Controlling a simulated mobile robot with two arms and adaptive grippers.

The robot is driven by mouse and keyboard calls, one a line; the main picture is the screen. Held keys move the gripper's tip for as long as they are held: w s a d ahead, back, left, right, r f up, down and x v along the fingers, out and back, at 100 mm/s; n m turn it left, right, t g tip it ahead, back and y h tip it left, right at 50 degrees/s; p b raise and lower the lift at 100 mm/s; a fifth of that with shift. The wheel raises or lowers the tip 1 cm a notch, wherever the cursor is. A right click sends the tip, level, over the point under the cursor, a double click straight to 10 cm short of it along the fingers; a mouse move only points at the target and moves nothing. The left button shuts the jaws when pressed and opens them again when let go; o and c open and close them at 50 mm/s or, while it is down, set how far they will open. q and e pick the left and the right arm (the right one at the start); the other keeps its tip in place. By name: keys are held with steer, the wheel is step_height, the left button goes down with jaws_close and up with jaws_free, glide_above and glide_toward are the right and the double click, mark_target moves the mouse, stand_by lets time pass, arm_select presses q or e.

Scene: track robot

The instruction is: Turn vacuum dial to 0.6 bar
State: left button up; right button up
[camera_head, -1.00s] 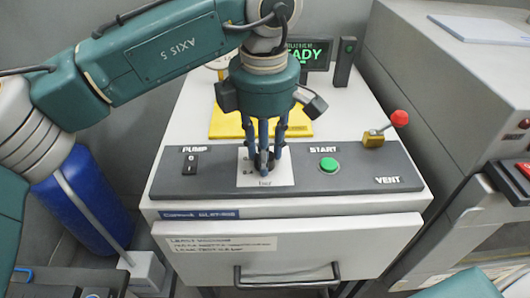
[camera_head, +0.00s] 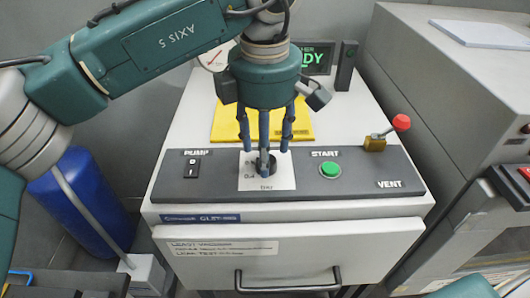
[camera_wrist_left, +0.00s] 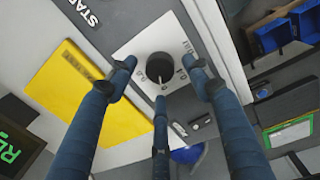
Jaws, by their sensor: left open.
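The vacuum dial (camera_head: 270,160) is a black round knob on a white square plate (camera_head: 286,182) on the dark control panel. It also shows in the left wrist view (camera_wrist_left: 159,66), with a pale pointer mark toward the bottom of that picture. The plate's scale numbers are too small to read surely, so I cannot tell the exact setting. My left gripper (camera_head: 264,152) points down over the dial, its three blue fingers spread. In the left wrist view, the fingers (camera_wrist_left: 163,92) stand around and apart from the knob, holding nothing. My right gripper is not in view.
The pump switch (camera_head: 191,167) is left of the dial, the green start button (camera_head: 329,169) right of it. The red-knobbed vent lever (camera_head: 400,123) stands further right. A yellow plate (camera_head: 300,129) lies behind the panel. A drawer handle (camera_head: 288,287) is in front.

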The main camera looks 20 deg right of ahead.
arm_select(q)
step_height(320, 180, up, 10)
steer(key=shift+s+a, duration=0.15)
steer(key=shift+s, duration=0.15)
